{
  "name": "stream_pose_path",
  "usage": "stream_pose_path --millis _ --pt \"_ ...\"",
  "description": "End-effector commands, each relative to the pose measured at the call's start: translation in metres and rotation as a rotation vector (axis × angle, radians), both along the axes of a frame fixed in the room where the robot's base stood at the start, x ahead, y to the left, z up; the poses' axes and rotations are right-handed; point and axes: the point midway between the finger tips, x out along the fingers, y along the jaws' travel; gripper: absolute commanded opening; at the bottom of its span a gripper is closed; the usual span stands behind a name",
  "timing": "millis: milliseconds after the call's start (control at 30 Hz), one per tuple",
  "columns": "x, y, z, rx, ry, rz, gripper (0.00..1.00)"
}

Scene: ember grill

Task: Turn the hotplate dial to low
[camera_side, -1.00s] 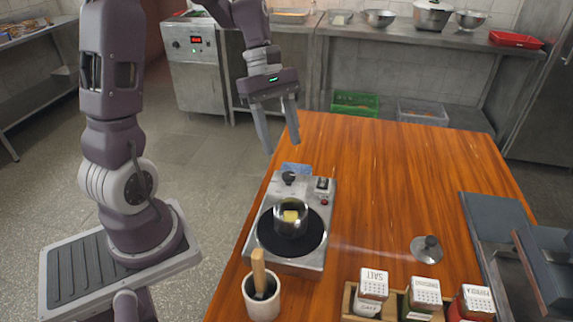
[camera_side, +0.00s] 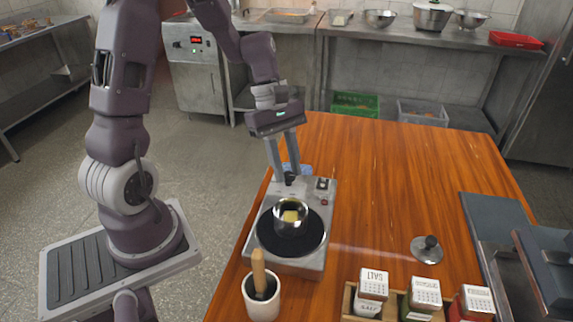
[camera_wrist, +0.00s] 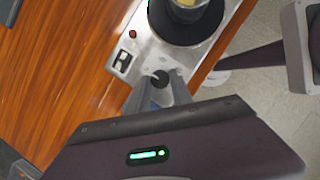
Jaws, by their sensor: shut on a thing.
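The hotplate (camera_side: 312,262) is a silver box with a round black plate (camera_side: 268,238) at the near end of its top. Its dark dial (camera_side: 290,179) sits at the far end and also shows in the wrist view (camera_wrist: 160,78). My gripper (camera_side: 289,181) has come down from above, with its two fingers on either side of the dial, shut on it. In the wrist view my gripper (camera_wrist: 158,84) has the knob between its fingertips. The fingers partly hide the dial, and I cannot read its setting.
A small metal pot (camera_side: 291,217) with a yellow block stands on the black plate. A switch (camera_side: 322,184) and a red light (camera_side: 324,202) are right of the dial. A mortar with pestle (camera_side: 262,296) stands in front. The table (camera_side: 390,180) right of the hotplate is mostly clear.

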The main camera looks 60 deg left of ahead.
Motion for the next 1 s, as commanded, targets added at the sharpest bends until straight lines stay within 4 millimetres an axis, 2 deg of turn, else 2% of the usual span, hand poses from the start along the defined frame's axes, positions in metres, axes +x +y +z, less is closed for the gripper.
stream_pose_path --millis 367,1000 --pt "0.0015 -0.0002 0.0002 -0.001 0.000 -0.105 0.00" --pt "0.0061 -0.0026 0.0003 -0.001 0.000 -0.680 0.00"
